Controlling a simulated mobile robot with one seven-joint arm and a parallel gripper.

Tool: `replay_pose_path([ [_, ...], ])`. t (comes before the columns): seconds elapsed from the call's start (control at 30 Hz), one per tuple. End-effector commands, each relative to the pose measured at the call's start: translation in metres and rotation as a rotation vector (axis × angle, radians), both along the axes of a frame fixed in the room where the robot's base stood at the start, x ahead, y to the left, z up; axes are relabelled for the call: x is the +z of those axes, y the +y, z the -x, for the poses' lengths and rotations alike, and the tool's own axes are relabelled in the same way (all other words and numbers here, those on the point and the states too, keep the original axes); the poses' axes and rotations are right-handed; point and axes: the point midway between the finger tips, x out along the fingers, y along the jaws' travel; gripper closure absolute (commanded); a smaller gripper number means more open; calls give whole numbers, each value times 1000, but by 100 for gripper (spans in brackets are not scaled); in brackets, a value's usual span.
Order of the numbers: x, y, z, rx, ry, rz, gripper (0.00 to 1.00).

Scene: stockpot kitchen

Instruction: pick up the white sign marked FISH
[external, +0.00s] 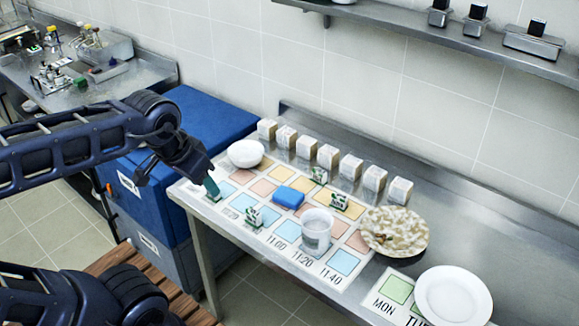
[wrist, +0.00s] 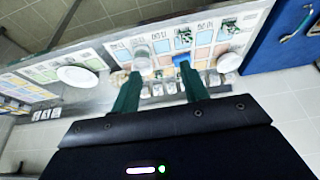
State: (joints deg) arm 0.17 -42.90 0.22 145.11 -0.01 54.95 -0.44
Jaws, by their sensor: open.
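Several small standing signs with green and white faces are on the printed board: one near the front left (external: 253,217), one at the back (external: 319,174), one at the right (external: 338,202), and one partly by my fingers. I cannot read FISH on any of them. Several white blocks (external: 327,157) stand in a row behind the board, their markings also unreadable. My gripper (external: 211,187) is over the board's left end, its green fingers spread and empty. In the wrist view the fingers (wrist: 160,88) frame part of the table, with signs (wrist: 183,38) beyond them.
A white bowl (external: 246,153), a blue sponge (external: 288,197), a clear cup (external: 317,229), a speckled plate (external: 394,232) and a white plate (external: 453,297) are on the table. A blue cabinet (external: 200,119) stands at its left. A wall shelf (external: 430,42) hangs above.

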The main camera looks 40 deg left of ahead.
Motion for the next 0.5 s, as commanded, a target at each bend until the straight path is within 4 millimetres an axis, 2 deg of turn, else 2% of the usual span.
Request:
replay_pose_path([
  [0.17, 8, 0, -24, 58, 31, 40, 55],
  [0.5, 22, 1, -105, 267, 129, 172, 55],
])
